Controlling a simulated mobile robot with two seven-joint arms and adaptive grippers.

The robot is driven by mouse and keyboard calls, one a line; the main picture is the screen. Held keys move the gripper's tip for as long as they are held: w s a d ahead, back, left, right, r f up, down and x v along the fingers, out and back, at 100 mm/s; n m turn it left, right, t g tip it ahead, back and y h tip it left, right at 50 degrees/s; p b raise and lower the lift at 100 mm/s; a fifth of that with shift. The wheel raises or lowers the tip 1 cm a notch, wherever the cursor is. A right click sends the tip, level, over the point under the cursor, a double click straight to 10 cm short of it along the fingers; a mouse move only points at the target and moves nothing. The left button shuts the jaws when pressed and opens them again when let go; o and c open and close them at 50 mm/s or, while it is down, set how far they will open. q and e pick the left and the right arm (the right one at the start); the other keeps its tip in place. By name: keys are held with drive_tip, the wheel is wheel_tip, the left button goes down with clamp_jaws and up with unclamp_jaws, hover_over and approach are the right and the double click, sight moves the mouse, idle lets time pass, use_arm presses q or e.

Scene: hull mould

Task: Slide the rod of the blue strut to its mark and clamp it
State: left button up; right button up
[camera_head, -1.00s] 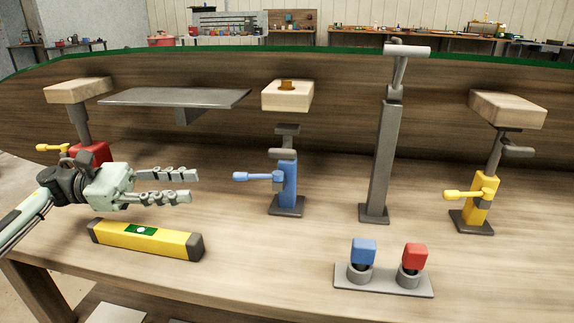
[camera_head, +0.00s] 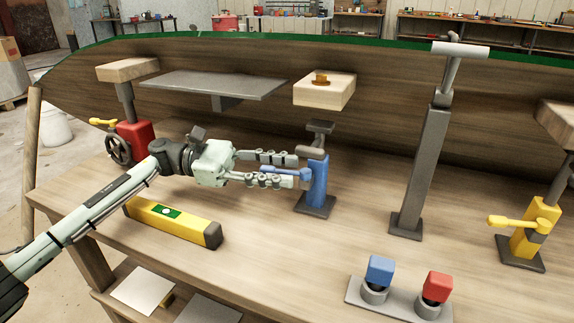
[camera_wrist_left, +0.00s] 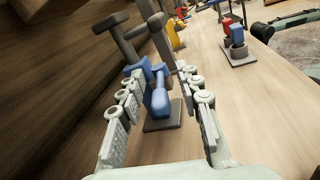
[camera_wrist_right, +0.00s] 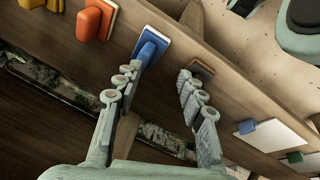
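The blue strut (camera_head: 318,187) stands upright on a dark base plate on the bench. Its grey rod, with a crosswise grey handle (camera_head: 310,151) and a dark flat top (camera_head: 321,127), ends below a pale wooden block (camera_head: 325,92), with a gap between. No mark on the rod can be made out. My left gripper (camera_head: 296,169) is open beside the strut. The blue clamp lever (camera_wrist_left: 160,98) lies between its spread fingers, with no clear grip on it. My right gripper (camera_wrist_right: 160,72) is open and empty in its wrist view; it is outside the head view.
A yellow level (camera_head: 172,222) lies left of the strut. A tall grey post (camera_head: 422,170) and a yellow strut (camera_head: 535,230) stand to the right. A red strut (camera_head: 135,138) stands at the left. A grey holder (camera_head: 395,303) carries blue and red blocks. The wooden hull runs behind.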

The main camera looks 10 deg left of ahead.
use_arm(q)
drive_tip(key=shift+d, duration=0.65)
clamp_jaws()
